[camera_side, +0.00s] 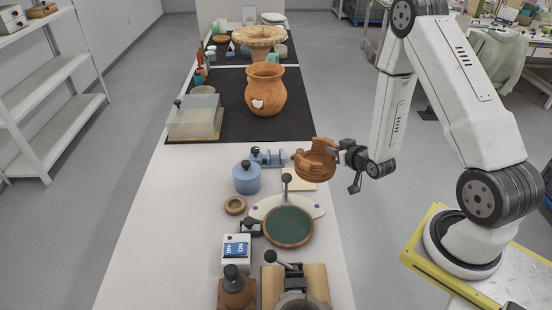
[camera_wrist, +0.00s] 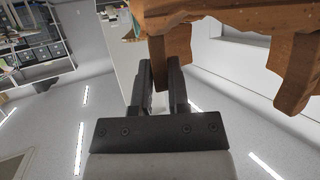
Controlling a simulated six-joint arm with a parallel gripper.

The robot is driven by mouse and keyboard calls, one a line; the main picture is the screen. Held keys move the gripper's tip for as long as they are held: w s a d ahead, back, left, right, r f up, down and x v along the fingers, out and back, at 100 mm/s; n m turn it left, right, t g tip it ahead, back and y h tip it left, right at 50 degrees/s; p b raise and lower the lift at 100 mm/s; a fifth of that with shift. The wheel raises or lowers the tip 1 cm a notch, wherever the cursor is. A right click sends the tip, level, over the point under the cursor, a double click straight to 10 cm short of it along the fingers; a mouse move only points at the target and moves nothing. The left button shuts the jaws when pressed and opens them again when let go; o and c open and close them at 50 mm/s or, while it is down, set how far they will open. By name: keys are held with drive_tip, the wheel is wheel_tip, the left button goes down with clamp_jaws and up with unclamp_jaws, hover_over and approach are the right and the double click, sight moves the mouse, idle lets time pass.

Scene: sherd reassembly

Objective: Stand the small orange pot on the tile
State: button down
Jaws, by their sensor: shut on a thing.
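The small orange pot (camera_side: 316,163) is held in the air in the side view, its open mouth facing mostly up. My gripper (camera_side: 338,152) is at its right side, shut on it. In the wrist view the pot (camera_wrist: 240,22) fills the top right, and one of its projecting parts is between the dark fingers of my gripper (camera_wrist: 162,78). A pale cream square that looks like the tile (camera_side: 302,185) lies on the table under the pot, partly hidden by it. I cannot tell the height of the gap between them.
A black-knobbed lever (camera_side: 286,180) rises close to the tile's left. Blue clamp (camera_side: 268,157) and blue jar (camera_side: 247,177) stand left of the pot. A green round turntable (camera_side: 288,226) is in front. A large orange pot (camera_side: 265,90) stands behind on the black mat (camera_side: 225,128).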

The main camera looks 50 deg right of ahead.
sight(319, 152)
drive_tip(key=x, duration=0.4)
drive_tip(key=shift+d+f, duration=0.1)
drive_tip(key=w+f, duration=0.1)
drive_tip(key=f, duration=0.1)
drive_tip(key=w+d+f, duration=0.1)
drive_tip(key=w+f, duration=0.1)
drive_tip(key=shift+w+d+f, duration=0.1)
drive_tip(key=shift+w+f, duration=0.1)
drive_tip(key=shift+w+d+f, duration=0.15)
drive_tip(key=shift+w+f, duration=0.2)
drive_tip(key=shift+f, duration=0.05)
drive_tip(key=shift+w+d+f, duration=0.1)
drive_tip(key=shift+w+f, duration=0.15)
drive_tip(key=shift+f, duration=1.55)
drive_tip(key=shift+f, duration=0.2)
drive_tip(key=c, duration=0.6)
unclamp_jaws()
